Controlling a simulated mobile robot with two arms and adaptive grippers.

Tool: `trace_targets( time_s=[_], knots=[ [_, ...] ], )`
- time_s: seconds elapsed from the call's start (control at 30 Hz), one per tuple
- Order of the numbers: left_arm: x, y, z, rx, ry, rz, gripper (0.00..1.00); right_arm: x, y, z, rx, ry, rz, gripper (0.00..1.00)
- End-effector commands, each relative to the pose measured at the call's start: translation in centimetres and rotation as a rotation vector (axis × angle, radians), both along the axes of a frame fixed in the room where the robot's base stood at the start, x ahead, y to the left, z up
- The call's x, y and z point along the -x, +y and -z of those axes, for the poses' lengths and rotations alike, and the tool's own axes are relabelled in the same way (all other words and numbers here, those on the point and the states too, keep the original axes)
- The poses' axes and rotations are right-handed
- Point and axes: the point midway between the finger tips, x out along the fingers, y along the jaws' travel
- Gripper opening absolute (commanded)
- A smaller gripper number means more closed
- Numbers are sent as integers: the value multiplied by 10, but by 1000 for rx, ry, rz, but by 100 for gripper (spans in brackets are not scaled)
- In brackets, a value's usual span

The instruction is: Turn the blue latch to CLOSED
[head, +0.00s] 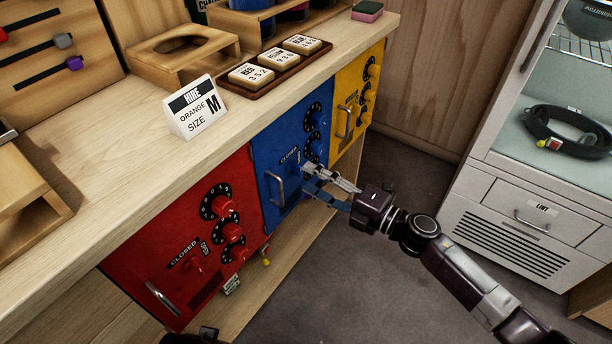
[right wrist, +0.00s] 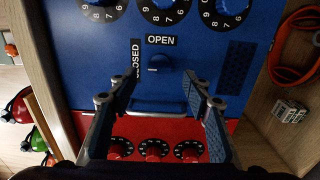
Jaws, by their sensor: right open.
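The blue door (head: 262,155) is in the counter front, between the red and yellow doors. In the right wrist view the blue latch (right wrist: 160,63) is a small round knob on the blue panel. The OPEN label (right wrist: 161,40) is above it and the CLOSED label (right wrist: 136,60) is to its left. A small pale mark shows at the knob's left side; its exact setting is hard to read. My right gripper (head: 308,178) is open in front of the blue door, its fingers (right wrist: 160,78) on either side of the knob and apart from it. In the head view the gripper hides the latch.
The red door (head: 220,165) with dials is left of the blue one, and the yellow door (head: 352,85) is right. A metal handle (head: 276,190) sticks out of the blue door. A white cabinet (head: 500,190) stands at the right. Dark floor (head: 370,280) between is clear.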

Motion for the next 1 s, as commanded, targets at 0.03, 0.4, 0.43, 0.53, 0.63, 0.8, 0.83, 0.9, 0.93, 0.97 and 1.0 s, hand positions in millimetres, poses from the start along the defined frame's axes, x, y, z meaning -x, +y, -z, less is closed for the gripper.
trace_targets(
  time_s=[0.03,0.4,0.43,0.53,0.63,0.8,0.83,0.9,0.93,0.97,1.0],
  knots=[
    [0,0,0,1,0,0,100,7,-11,2,4,3,3,45],
    [0,-1,0,1,0,0,100,48,-66,1,2,2,1,45],
    [0,-1,0,1,0,0,100,50,-68,2,2,2,0,45],
    [0,-1,0,1,0,0,100,53,-73,1,2,0,0,45],
    [0,-1,0,1,0,0,100,55,-75,0,2,-1,0,45],
    [0,-1,0,1,1,0,100,54,-75,0,2,-1,0,45],
    [0,-1,0,1,1,0,100,54,-75,0,2,-1,0,45],
    [0,-1,0,1,1,0,100,54,-75,0,2,-1,0,45],
    [0,-1,0,1,1,0,100,54,-75,0,2,-1,0,45],
    [1,-1,0,1,1,0,100,54,-75,0,2,-1,0,45],
    [1,-1,0,1,1,0,100,54,-75,0,1,0,0,45]
  ],
)
